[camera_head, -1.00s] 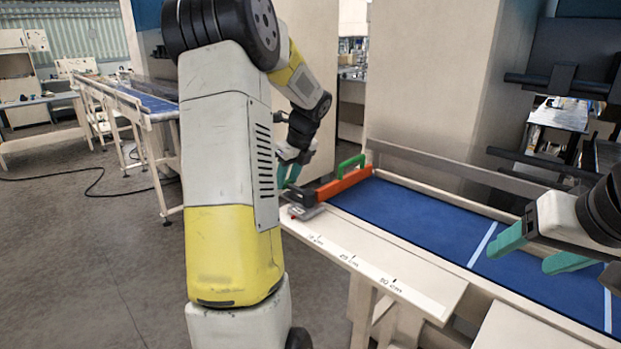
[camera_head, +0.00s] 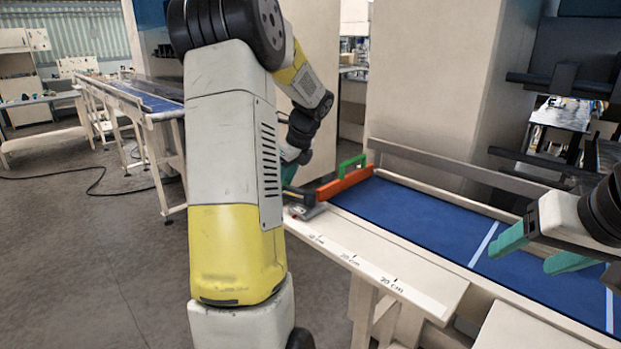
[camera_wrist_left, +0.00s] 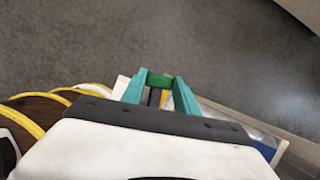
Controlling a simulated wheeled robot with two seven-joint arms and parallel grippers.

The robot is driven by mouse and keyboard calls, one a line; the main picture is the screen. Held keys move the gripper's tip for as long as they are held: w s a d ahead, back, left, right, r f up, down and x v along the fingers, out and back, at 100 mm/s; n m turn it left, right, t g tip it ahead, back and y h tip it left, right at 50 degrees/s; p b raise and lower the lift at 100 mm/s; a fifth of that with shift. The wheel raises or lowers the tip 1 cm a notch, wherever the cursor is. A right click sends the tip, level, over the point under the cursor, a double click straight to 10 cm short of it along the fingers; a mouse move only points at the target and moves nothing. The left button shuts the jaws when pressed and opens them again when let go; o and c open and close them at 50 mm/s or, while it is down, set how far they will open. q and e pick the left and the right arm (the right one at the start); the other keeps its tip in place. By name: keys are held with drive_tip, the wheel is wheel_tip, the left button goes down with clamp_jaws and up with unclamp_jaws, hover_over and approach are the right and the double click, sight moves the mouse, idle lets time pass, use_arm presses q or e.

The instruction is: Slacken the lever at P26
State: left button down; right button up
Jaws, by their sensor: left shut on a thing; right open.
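An orange bar (camera_head: 344,184) with a green handle (camera_head: 352,163) lies at the left end of the blue belt. A dark lever part (camera_head: 298,193) and a grey clamp block (camera_head: 305,211) sit at its near end. My left gripper (camera_head: 289,172) is mostly hidden behind my left arm, beside that end. In the left wrist view its teal fingers are shut on a green lever grip (camera_wrist_left: 160,80), with a dark stem partly visible below. My right gripper (camera_head: 527,254) is open and empty over the belt at the right. No P26 label is readable.
The blue belt (camera_head: 415,222) has white cross lines and a pale front rail (camera_head: 372,272) with centimetre marks. A beige panel (camera_head: 430,80) stands behind it. Another conveyor (camera_head: 150,103) is at the far left. A black cable lies on the open grey floor.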

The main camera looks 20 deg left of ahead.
use_arm(q)
drive_tip(key=s+n+g, duration=0.1)
drive_tip(key=s+n, duration=0.1)
drive_tip(key=s+n+g, duration=0.1)
drive_tip(key=s+n, duration=0.1)
drive_tip(key=n, duration=0.1)
drive_tip(key=shift+d+n, duration=0.15)
drive_tip(key=shift+n, duration=0.15)
drive_tip(key=s+n, duration=0.1)
drive_tip(key=s+d+n+g+h, duration=0.1)
drive_tip(key=n, duration=0.1)
drive_tip(key=shift+s, duration=0.1)
drive_tip(key=shift+s+d+n+g+h, duration=0.15)
drive_tip(key=shift+s+d+n+g, duration=0.15)
drive_tip(key=shift+n, duration=0.45)
drive_tip(key=shift+s+d+n+g+h, duration=0.2)
drive_tip(key=shift+s+d+n, duration=0.2)
drive_tip(key=shift+n, duration=0.35)
drive_tip(key=c, duration=0.9)
unclamp_jaws()
